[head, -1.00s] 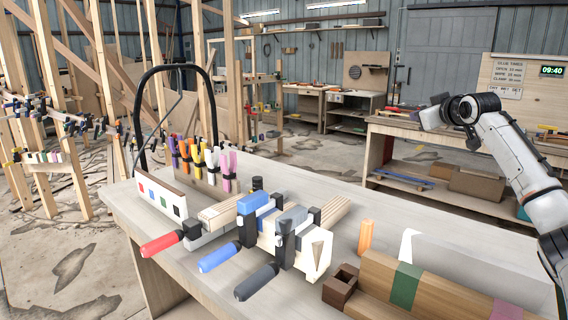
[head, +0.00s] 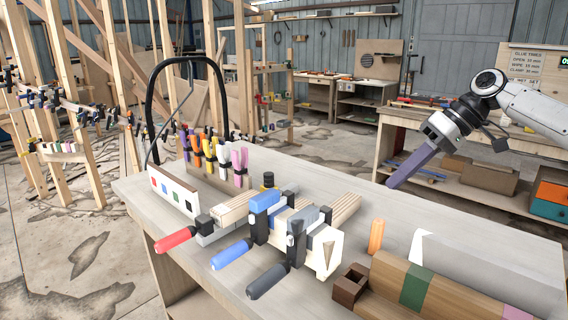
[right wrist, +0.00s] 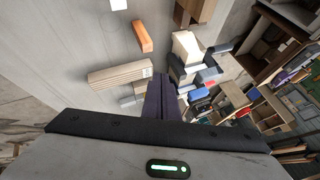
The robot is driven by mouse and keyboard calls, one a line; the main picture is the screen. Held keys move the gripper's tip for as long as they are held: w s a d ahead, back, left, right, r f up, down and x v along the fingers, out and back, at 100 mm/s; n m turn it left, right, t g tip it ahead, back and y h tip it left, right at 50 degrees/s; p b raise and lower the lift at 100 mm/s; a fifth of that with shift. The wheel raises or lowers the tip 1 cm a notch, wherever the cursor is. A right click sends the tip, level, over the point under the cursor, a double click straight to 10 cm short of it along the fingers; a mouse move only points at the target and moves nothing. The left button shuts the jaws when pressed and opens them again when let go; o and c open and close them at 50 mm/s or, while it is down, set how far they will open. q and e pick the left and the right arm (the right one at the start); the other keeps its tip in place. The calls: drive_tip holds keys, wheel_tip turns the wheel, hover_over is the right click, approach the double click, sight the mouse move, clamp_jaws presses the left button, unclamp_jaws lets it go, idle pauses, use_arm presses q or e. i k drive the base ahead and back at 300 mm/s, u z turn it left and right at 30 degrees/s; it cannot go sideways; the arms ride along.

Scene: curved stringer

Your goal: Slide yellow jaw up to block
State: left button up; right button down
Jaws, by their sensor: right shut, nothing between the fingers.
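On the workbench (head: 215,262), bar clamps with a red handle (head: 175,239), a blue handle (head: 231,254) and a dark grey handle (head: 268,281) lie around light wooden strips (head: 345,206) and a cream block (head: 324,250). A small black and yellow piece (head: 268,180) stands behind the blue jaw (head: 265,200); I cannot tell whether it is the yellow jaw. My right gripper (head: 394,184), with long purple fingers, is shut and empty above the bench, right of the clamps. Its fingers also show in the right wrist view (right wrist: 160,80). My left gripper is not in view.
An orange block (head: 376,236) stands right of the clamps. A long wooden beam (head: 440,295) with coloured bands and a brown open box (head: 350,287) lie at front right. A rack of coloured clamps (head: 213,160) stands at the back left. Bare bench lies behind the clamps.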

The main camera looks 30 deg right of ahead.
sight(269, 176)
drive_tip(key=i, duration=0.95)
